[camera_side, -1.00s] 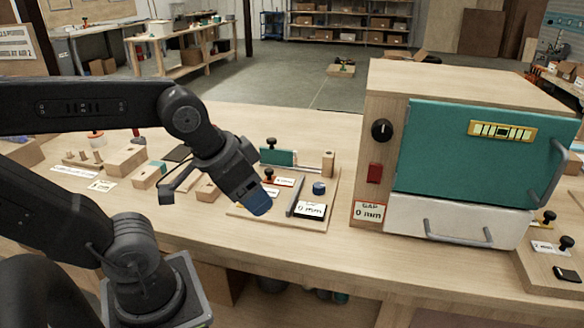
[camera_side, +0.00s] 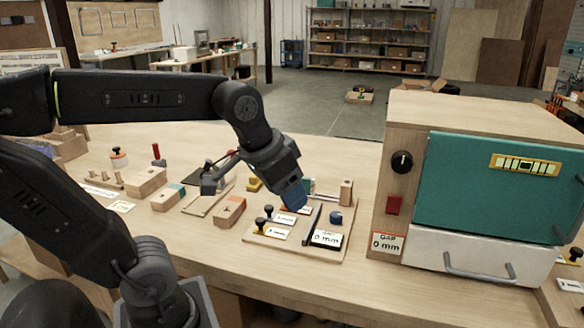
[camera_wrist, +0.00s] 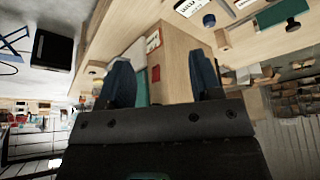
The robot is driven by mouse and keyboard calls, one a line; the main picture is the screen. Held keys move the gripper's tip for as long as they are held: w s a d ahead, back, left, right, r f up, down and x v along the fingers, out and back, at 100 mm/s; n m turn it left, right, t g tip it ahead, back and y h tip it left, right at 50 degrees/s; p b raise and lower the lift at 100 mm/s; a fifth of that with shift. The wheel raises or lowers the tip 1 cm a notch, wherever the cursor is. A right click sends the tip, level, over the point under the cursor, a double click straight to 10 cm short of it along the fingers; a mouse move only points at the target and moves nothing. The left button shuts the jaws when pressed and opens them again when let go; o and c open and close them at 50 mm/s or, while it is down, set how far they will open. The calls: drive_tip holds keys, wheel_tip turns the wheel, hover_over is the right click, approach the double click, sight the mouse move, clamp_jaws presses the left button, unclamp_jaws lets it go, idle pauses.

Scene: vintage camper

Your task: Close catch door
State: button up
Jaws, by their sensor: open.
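A wooden box at the right has a large teal door (camera_side: 490,190) on its front, which looks shut. A small teal panel (camera_side: 307,186) stands on a wooden board (camera_side: 345,243), mostly behind my gripper in the side view; in the wrist view a teal panel (camera_wrist: 270,14) with a black knob is at the top right. I cannot tell which is the catch door. My gripper (camera_side: 294,196) is over the board, left of the box. Its blue fingers (camera_wrist: 162,75) are apart and empty in the wrist view, with part of the box front showing between them.
The board carries a blue knob (camera_side: 336,217), a wooden post (camera_side: 346,192) and a "0 mm" card (camera_side: 326,239). The box has a black dial (camera_side: 402,161), a red switch (camera_side: 393,205) and a white drawer (camera_side: 460,250). Wooden blocks (camera_side: 146,182) lie to the left. The front table strip is clear.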

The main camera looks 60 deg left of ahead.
drive_tip(key=w+a+r+n+g, duration=0.2)
drive_tip(key=w+a, duration=0.7)
drive_tip(key=a, duration=0.3)
drive_tip(key=w+a+r+n+g, duration=0.1)
drive_tip(key=w+a+n+g, duration=0.1)
drive_tip(key=w+a, duration=0.8)
drive_tip(key=s+a+f+n+g, duration=0.15)
drive_tip(key=a+f, duration=0.25)
drive_tip(key=a, duration=0.8)
drive_tip(key=shift+t, duration=0.25)
wheel_tip(320, 180, down, 13)
drive_tip(key=shift+w+r, duration=0.1)
drive_tip(key=shift+w, duration=0.05)
drive_tip(key=shift+c, duration=0.2)
clamp_jaws()
